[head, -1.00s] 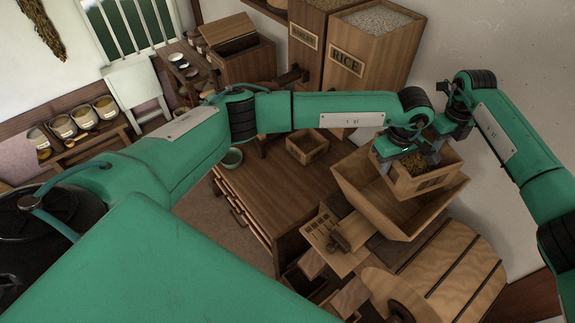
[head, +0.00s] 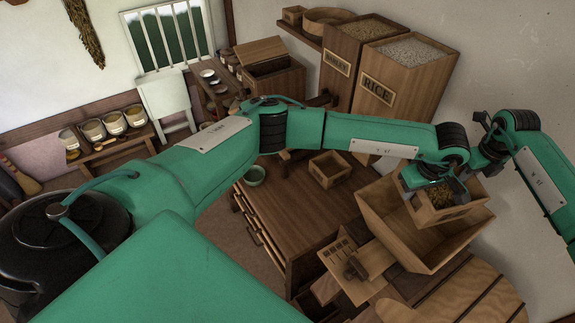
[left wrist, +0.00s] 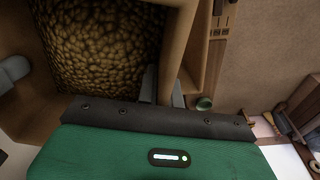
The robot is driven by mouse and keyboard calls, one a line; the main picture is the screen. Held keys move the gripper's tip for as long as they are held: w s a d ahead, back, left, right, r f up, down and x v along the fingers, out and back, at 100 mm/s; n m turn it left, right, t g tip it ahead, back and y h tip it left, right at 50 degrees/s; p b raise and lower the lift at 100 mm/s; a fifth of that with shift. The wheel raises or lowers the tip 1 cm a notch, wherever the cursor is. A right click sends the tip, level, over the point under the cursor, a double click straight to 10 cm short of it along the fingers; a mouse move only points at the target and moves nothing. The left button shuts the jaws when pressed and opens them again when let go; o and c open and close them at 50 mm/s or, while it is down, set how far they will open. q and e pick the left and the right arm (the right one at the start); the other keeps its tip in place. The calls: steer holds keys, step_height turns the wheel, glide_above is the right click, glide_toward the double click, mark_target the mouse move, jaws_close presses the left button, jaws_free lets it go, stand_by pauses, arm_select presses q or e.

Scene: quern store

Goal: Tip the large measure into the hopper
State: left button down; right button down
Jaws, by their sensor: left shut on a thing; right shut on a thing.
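The large measure (head: 447,214) is a square wooden box of brown grain, held over the hopper in the head view. It looks about level, with the grain inside. The hopper (head: 392,232) is a wide, flared wooden box below it; the measure hides part of its inside. My left gripper (head: 434,194) is shut on the measure's near-left wall. In the left wrist view the measure's grain (left wrist: 100,45) fills the upper left, and the wall stands between my fingers (left wrist: 163,88). My right gripper (head: 480,170) is shut on the measure's far side, its fingertips partly hidden.
Tall barley (head: 341,75) and rice (head: 396,92) bins stand behind. A wooden slatted drum-like cover (head: 465,298) lies in front of the hopper. The wall is close at right.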

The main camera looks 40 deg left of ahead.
arm_select(q)
steer(key=shift+w+d, duration=0.15)
steer(key=shift+w, duration=0.05)
steer(key=shift+a+r+t+y, duration=0.3)
steer(key=shift+r+t+y, duration=0.15)
steer(key=shift+t+y, duration=0.05)
arm_select(e)
steer(key=shift+w+r+t+y, duration=0.15)
steer(key=shift+r+t+y, duration=0.2)
steer(key=shift+t+y, duration=0.15)
arm_select(q)
steer(key=shift+r, duration=0.15)
arm_select(e)
steer(key=shift+r, duration=0.15)
arm_select(q)
steer(key=shift+d+r+y, duration=0.1)
steer(key=shift+d+y, duration=0.1)
steer(key=shift+y, duration=0.2)
arm_select(e)
steer(key=shift+d+r+y, duration=0.1)
steer(key=shift+d+y, duration=0.1)
steer(key=shift+y, duration=0.1)
arm_select(q)
steer(key=shift+w+a, duration=0.1)
steer(key=shift+a, duration=0.05)
arm_select(e)
steer(key=shift+a, duration=0.1)
